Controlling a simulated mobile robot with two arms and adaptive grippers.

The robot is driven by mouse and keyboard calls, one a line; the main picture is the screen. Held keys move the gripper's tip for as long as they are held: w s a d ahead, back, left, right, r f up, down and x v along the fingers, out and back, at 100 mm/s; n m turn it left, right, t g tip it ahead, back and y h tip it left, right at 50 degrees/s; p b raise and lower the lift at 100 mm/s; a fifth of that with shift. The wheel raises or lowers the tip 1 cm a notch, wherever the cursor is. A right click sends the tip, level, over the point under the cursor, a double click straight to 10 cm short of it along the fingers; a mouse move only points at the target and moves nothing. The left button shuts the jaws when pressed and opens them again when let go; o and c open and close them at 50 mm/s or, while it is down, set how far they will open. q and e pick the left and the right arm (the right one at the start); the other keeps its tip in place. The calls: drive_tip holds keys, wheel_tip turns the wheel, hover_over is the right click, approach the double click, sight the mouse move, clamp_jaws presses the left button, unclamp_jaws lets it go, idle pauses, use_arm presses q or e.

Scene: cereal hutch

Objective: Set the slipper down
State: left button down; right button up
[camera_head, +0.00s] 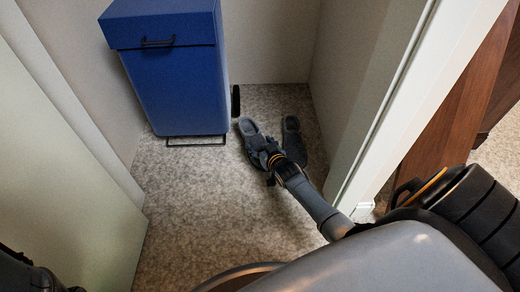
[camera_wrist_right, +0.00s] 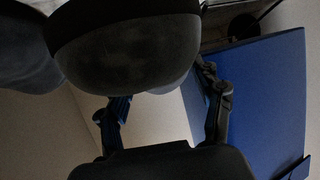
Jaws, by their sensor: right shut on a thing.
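Two dark grey slippers show in the alcove in the head view. The left slipper (camera_head: 249,127) is beside the blue bin, and my right gripper (camera_head: 266,158) is shut on its near end. In the right wrist view this slipper (camera_wrist_right: 125,55) fills the top middle, between the two fingers (camera_wrist_right: 165,105). The other slipper (camera_head: 292,132) lies just to its right, roughly parallel, and shows at the wrist view's upper left (camera_wrist_right: 25,45). The held slipper is at or close to the floor; I cannot tell if it touches. My left gripper is not in view.
A blue lidded bin (camera_head: 172,85) with a black handle and wheel stands left of the slippers. The speckled floor (camera_head: 195,200) is clear in front of it. A wall and white door frame (camera_head: 385,110) are close on the right, a pale panel (camera_head: 60,170) on the left.

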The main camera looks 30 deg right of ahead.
drive_tip(key=shift+w+d+f+b, duration=0.2)
drive_tip(key=shift+w+f+b, duration=0.15)
drive_tip(key=shift+f, duration=0.15)
wheel_tip(320, 180, down, 3)
drive_tip(key=shift+d+r+b, duration=0.1)
drive_tip(key=shift+d+b, duration=0.05)
drive_tip(key=shift+b, duration=1)
drive_tip(key=shift+f, duration=0.4)
drive_tip(key=shift+w+r, duration=0.1)
drive_tip(key=shift+r, duration=0.05)
drive_tip(key=o, duration=1.2)
